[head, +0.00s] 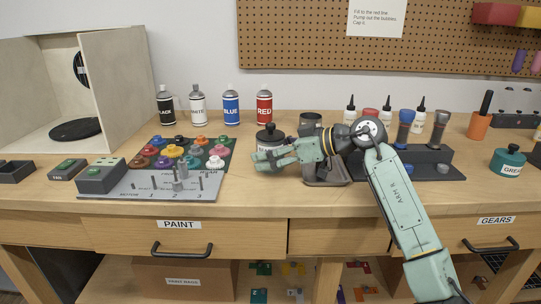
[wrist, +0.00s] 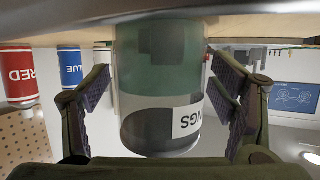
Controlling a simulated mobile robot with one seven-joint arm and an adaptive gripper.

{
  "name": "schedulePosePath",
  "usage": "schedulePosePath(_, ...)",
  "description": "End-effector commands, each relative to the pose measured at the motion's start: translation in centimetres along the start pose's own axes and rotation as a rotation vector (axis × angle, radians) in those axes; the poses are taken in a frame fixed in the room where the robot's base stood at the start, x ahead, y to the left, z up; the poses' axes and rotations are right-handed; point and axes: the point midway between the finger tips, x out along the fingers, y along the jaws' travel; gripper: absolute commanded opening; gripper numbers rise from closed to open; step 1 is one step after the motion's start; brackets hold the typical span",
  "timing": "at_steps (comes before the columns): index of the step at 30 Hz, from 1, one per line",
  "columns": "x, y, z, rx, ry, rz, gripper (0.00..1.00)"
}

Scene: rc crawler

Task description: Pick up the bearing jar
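The bearing jar (head: 269,136) stands on the bench in the head view, with a dark lid. My gripper hides much of its body. In the wrist view a narrow gap shows between the jar and each finger pad.
A red spray can (head: 264,108) and a blue one (head: 231,106) stand behind the jar. A dark metal stand (head: 325,172) is close on the right, under my wrist. The bench front edge is near.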

Motion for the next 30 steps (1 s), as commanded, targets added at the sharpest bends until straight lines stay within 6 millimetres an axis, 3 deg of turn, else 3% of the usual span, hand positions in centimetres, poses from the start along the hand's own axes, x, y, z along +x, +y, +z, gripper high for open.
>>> schedulePosePath(26, -0.05, 0.00, -0.01, 0.000, 0.000, 0.000, 0.19)
schedulePosePath(30, -0.10, 0.00, -0.11, -0.001, 0.002, 0.000, 0.18)
